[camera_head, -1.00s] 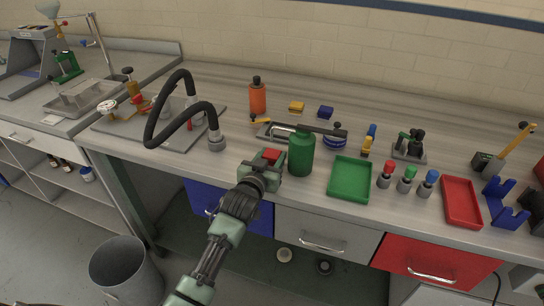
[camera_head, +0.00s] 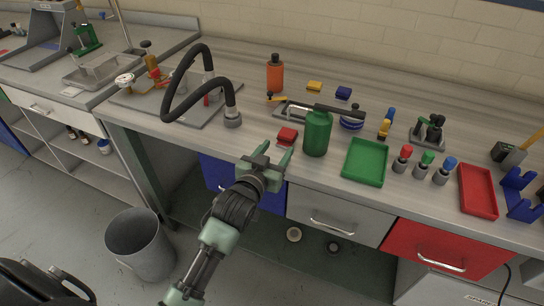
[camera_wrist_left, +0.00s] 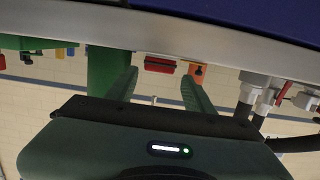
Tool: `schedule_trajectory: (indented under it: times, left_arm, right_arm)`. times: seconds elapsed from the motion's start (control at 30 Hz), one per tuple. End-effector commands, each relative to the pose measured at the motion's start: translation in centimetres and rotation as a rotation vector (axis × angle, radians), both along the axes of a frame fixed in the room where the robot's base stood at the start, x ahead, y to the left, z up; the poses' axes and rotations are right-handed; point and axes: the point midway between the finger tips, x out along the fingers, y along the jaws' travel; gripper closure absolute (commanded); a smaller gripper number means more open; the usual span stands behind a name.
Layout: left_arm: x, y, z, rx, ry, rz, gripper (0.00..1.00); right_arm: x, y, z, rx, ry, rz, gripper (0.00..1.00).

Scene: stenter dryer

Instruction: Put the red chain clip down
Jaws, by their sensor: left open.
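The red chain clip (camera_head: 287,136) lies on the grey bench top near its front edge, just left of the green bottle (camera_head: 317,133). My left gripper (camera_head: 275,153) is open and empty, in front of the clip and apart from it. In the left wrist view the clip (camera_wrist_left: 160,65) shows beyond and between the two spread fingers (camera_wrist_left: 165,85). The green bottle (camera_wrist_left: 100,70) stands close by one finger there. My right gripper is not in view.
A green tray (camera_head: 365,162) and several colour-capped bottles stand to the right. A black hose (camera_head: 185,85) curves over a plate at the left. An orange bottle (camera_head: 275,75) stands behind. Drawers lie below the bench edge; a grey bin (camera_head: 138,243) is on the floor.

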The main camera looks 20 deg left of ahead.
Motion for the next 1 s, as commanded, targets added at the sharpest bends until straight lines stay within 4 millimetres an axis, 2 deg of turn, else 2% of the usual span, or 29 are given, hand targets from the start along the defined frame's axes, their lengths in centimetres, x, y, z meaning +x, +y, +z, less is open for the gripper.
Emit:
schedule_trajectory:
  times: [0.1,0.27,1.0]
  left_arm:
    - [-1.9,0.1,0.2,0.0,0.002,0.0,0.47]
    - [-3.1,0.1,0.5,0.0,0.0,0.0,0.47]
    - [-3.2,0.1,0.5,-0.001,0.0,0.0,0.47]
  right_arm:
    - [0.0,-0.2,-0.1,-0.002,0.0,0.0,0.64]
    - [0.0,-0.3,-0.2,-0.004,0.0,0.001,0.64]
    - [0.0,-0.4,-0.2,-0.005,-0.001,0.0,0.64]
